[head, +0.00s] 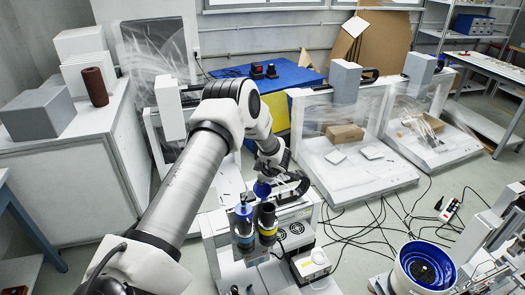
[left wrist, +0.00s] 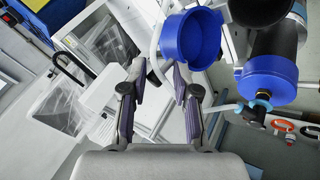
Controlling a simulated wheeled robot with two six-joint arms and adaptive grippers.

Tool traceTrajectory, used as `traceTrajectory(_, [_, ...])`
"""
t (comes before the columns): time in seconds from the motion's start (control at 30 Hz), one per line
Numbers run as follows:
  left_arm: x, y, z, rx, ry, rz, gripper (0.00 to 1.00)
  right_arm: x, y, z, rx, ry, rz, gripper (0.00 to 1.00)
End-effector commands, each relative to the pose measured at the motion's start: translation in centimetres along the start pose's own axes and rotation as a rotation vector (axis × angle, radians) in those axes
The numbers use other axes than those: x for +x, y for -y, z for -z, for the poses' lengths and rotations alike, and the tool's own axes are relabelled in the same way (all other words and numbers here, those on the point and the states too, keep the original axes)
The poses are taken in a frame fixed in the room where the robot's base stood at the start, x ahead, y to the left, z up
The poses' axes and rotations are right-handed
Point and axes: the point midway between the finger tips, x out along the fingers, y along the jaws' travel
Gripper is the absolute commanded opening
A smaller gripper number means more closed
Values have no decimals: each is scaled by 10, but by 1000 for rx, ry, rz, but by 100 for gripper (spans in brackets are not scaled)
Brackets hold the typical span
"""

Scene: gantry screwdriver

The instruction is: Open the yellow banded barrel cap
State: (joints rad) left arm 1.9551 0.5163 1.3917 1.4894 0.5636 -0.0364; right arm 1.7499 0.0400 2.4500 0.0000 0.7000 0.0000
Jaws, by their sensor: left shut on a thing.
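The yellow banded barrel (head: 267,228) stands on the machine in the head view, with a dark top and no cap on it. A blue cap (head: 262,189) is at the tip of my left gripper (head: 265,178), just above and behind that barrel. In the left wrist view the blue cap (left wrist: 190,38) shows its hollow inside, at the fingertips of the left gripper (left wrist: 162,80). The left gripper is shut on this cap. A second barrel (head: 243,232), blue banded, stands to the left with a blue cap (left wrist: 268,78) on. My right gripper is out of view.
Machine boxes with fans (head: 295,232) stand right of the barrels. A round blue-lined bowl feeder (head: 424,266) is at the lower right. Cables (head: 385,215) lie on the floor. A blue table (head: 285,76) is behind.

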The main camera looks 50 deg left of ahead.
Motion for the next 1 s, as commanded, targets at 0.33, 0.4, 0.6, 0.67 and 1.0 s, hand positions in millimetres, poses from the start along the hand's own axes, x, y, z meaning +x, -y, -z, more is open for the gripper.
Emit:
traceTrajectory(0.33, [1, 1, 1, 0, -4, 2, 43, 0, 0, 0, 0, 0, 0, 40])
traceTrajectory(0.4, [1, 1, 1, 0, -3, 2, 43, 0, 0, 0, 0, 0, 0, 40])
traceTrajectory(0.6, [-3, 1, 0, 0, -1, 2, 43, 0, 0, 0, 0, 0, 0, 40])
traceTrajectory(0.67, [-10, 1, 0, 0, -1, 2, 43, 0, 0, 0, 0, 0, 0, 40])
traceTrajectory(1.0, [-91, 0, 1, 0, 0, 2, 43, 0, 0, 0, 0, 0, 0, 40])
